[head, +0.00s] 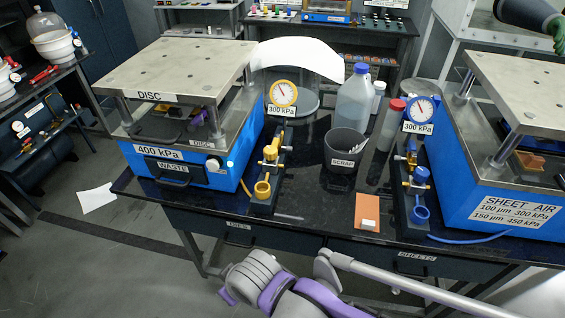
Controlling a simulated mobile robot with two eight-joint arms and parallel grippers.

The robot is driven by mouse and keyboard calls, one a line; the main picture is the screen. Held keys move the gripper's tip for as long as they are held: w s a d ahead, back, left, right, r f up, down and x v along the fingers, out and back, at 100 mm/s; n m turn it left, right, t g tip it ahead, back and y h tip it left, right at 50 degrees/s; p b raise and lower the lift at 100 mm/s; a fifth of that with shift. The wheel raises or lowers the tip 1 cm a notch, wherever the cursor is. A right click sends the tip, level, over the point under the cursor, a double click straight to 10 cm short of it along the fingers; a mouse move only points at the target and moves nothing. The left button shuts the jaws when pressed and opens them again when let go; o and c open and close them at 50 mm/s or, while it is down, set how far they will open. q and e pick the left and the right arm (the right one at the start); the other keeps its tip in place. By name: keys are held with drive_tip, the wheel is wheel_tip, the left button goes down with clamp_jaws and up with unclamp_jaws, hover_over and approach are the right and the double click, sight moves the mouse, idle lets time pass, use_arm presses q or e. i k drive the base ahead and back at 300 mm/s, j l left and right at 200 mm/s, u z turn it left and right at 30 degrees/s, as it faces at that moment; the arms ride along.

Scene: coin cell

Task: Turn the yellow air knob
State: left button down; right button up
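The yellow air knob (270,153) sits on a dark upright air unit at the right of the DISC press. A yellow cup-like part (262,188) is lower on the same unit. Above them a round yellow-rimmed gauge (283,93) carries a 300 kPa label; its needle is too small to read surely. At the bottom edge parts of my own grey and purple arm show, below the table front and apart from the knob. I see no fingertips of either gripper.
The DISC press (190,68) stands left of the knob, a SCRAP bin (345,150) and bottle (354,100) right of it. A similar blue knob (421,175) is farther right, by the SHEET AIR press (515,205).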

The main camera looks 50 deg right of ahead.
sight(270, 152)
drive_tip(key=l+z, duration=0.2)
drive_tip(key=z, duration=1.45)
